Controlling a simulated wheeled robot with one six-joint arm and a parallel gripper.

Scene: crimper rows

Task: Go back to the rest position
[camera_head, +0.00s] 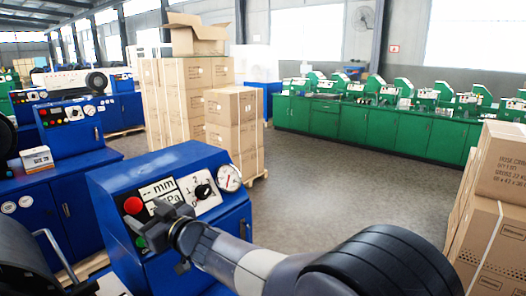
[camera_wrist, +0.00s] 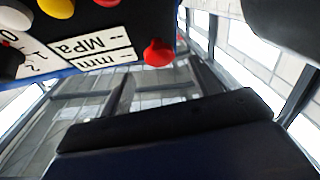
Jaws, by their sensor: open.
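My gripper (camera_head: 176,228) is in front of the control panel of the nearest blue crimper (camera_head: 150,166) in the head view. It is open, with nothing seen between its jaws. It overlaps the panel's lower part, and I cannot tell the gap to it. The panel has a red button (camera_head: 133,205), a green button (camera_head: 140,241), a black knob (camera_head: 203,191) and a round gauge (camera_head: 229,178). In the wrist view the panel appears upside down, with its red button (camera_wrist: 158,52) and the mm and MPa label (camera_wrist: 80,52). Dark shapes fill the bottom and upper right there; I cannot tell what they are.
More blue crimpers (camera_head: 72,125) stand at the left. Stacked cartons (camera_head: 230,130) on a pallet stand behind the nearest crimper, and other cartons (camera_head: 490,235) stand at the right edge. Green cabinets (camera_head: 385,128) line the back. The floor (camera_head: 330,190) between is clear.

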